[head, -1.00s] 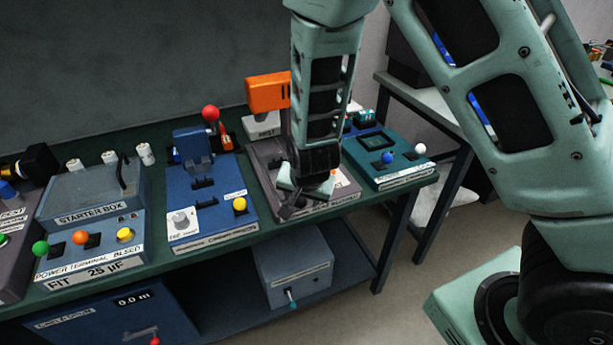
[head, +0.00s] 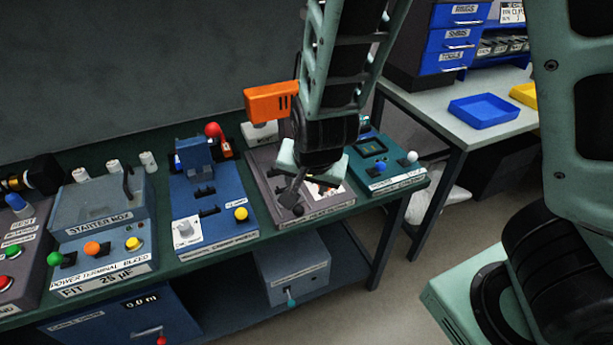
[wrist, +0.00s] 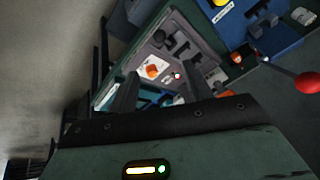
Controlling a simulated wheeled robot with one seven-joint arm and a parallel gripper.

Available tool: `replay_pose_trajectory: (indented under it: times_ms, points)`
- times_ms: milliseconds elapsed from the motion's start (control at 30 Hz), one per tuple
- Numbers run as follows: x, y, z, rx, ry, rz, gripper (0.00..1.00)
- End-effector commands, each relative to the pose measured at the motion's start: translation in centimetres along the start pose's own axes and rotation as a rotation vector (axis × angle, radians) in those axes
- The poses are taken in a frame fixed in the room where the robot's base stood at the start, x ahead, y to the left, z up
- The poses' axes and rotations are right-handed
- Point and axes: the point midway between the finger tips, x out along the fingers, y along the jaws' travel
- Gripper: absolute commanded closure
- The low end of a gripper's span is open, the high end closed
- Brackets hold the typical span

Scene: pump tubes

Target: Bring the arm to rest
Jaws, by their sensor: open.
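My gripper (head: 305,178) hangs above the grey station right of the middle on the green bench (head: 155,268). In the wrist view its two dark fingers (wrist: 160,92) stand apart, and nothing shows between them. The grey station (head: 262,178) has an orange block-shaped device (head: 268,104) behind it. My wrist hides part of this station. I cannot tell in the head view how far the fingertips are above it.
A blue station (head: 222,218) with a red-knobbed lever and a teal station (head: 385,178) flank the grey one. The starter box (head: 95,215) stands left. A side table (head: 425,95) holds a blue tray (head: 484,110). Open floor lies in front.

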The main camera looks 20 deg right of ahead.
Motion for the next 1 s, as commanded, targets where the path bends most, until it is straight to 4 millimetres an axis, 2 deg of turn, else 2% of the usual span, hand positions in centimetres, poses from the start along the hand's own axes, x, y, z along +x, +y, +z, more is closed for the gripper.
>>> replay_pose_trajectory:
  times_ms: [433,567,667,800,900,1000]
  points:
    - [0.0,0.0,0.1,-0.002,-0.002,0.0,0.5]
    - [-0.9,-0.2,2.2,-0.08,-0.093,-0.018,0.5]
    - [-2.9,-0.6,5.3,-0.225,-0.221,-0.055,0.5]
    - [-7.6,-0.3,9.4,-0.524,-0.38,-0.13,0.5]
    - [-10.9,0.7,11.4,-0.754,-0.44,-0.168,0.5]
    - [-13.4,2.1,12.5,-0.964,-0.46,-0.178,0.5]
